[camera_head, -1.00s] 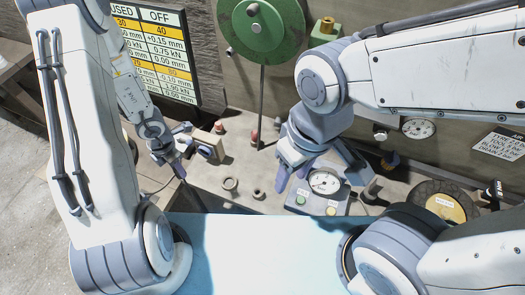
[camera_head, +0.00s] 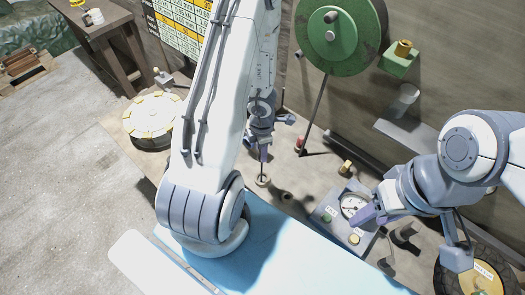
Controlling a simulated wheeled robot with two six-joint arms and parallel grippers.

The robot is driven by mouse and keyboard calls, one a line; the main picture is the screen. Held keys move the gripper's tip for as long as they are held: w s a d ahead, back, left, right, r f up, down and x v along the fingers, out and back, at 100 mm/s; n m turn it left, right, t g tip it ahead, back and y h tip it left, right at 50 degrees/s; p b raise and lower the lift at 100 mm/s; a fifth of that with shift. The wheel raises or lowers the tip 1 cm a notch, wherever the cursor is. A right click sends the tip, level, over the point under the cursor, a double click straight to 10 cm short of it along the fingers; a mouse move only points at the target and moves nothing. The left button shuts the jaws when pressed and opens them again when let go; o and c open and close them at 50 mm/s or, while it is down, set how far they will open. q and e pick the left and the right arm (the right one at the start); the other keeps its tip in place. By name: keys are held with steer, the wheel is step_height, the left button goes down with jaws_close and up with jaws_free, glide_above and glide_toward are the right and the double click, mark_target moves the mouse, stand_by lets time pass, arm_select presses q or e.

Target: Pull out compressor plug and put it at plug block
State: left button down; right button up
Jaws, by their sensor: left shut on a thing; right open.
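My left gripper (camera_head: 264,140) is over the bench, beyond my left forearm. It is shut on what appears to be the compressor plug, mostly hidden by the jaws. A thin dark piece shows below the jaws, near a ring on the bench (camera_head: 262,181); I cannot tell whether they touch. My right gripper (camera_head: 411,236) is open, its fingers spread beside the grey control box (camera_head: 327,214) with a round gauge (camera_head: 353,205). One right finger overlaps the gauge's edge in the picture. I cannot make out the plug block with certainty.
A green wheel (camera_head: 340,38) stands at the back with a rod slanting down to the bench. A red fitting (camera_head: 299,144) and a small brass block (camera_head: 345,167) sit on the bench. A round drum with a yellow-marked rim (camera_head: 152,118) stands left. A yellow-labelled disc (camera_head: 484,276) lies lower right.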

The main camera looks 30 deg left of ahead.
arm_select(q)
steer(key=shift+f+b, duration=5.55)
steer(key=shift+f, duration=0.3)
steer(key=shift+f, duration=0.2)
steer(key=shift+f+b, duration=1.25)
steer(key=shift+b, duration=0.2)
steer(key=shift+c, duration=2.2)
jaws_free()
steer(key=shift+r, duration=0.15)
step_height(320, 180, up, 10)
steer(key=p, duration=1)
steer(key=shift+d+r+p, duration=0.1)
steer(key=shift+r+p, duration=0.1)
steer(key=shift+p, duration=0.15)
